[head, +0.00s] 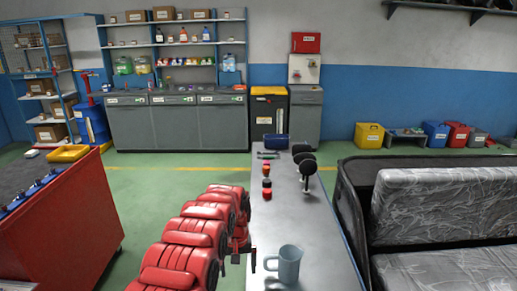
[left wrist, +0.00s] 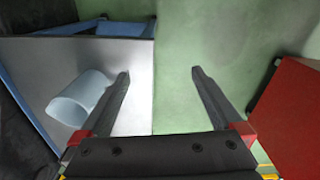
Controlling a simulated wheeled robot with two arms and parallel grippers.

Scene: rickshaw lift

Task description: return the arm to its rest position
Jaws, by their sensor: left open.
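The mug also shows in the left wrist view (left wrist: 80,98), left of the fingers. My right gripper is not in view.
Small red and black items (head: 267,184) and black round-headed objects (head: 307,168) lie farther along the bench. A red cabinet (head: 62,220) stands at left, a black vehicle with a plastic-covered seat (head: 440,205) at right. Green floor (head: 150,185) is open beyond my arm.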

